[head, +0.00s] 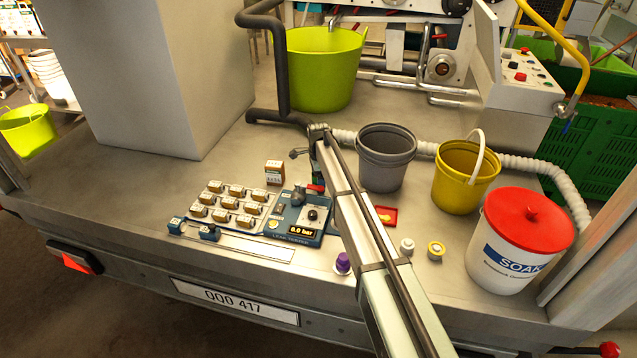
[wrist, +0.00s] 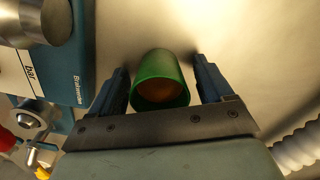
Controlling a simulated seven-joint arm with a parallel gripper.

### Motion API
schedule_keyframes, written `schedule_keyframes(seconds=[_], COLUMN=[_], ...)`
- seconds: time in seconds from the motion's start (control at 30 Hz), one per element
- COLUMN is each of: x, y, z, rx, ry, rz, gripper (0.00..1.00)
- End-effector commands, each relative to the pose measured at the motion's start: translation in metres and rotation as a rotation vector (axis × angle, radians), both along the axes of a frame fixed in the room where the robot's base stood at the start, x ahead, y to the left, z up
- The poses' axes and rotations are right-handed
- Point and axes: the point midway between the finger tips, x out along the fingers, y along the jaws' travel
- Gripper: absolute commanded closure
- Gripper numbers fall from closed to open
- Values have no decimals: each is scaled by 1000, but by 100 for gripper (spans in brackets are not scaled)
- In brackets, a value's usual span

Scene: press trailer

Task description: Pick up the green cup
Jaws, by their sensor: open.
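The green cup (wrist: 160,80) shows in the wrist view with its round mouth facing the camera and a brownish inside. My gripper (wrist: 161,68) is open, with one blue finger on each side of the cup. The cup sits between the fingers, with a narrow gap visible on both sides; I cannot tell whether its far end is touched. In the head view my arm runs up the middle of the bench and hides most of the gripper and the cup.
A blue leak tester (head: 300,218) stands close left of the arm, beside several small boxes (head: 228,205). A grey bucket (head: 385,158), a yellow bucket (head: 463,182) and a red-lidded SOAK bucket (head: 520,245) stand right. A purple-topped item (head: 342,263) lies near the front edge.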

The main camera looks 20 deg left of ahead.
Motion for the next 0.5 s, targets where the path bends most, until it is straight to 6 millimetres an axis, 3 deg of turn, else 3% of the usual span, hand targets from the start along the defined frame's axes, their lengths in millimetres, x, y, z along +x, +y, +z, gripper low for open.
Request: schedule_keyframes(seconds=[0.2, 0.5], x=[0, 0], y=[0, 0], z=[-1, 0], rx=[0, 0], ry=[0, 0], rz=[0, 0], gripper=[22, 51])
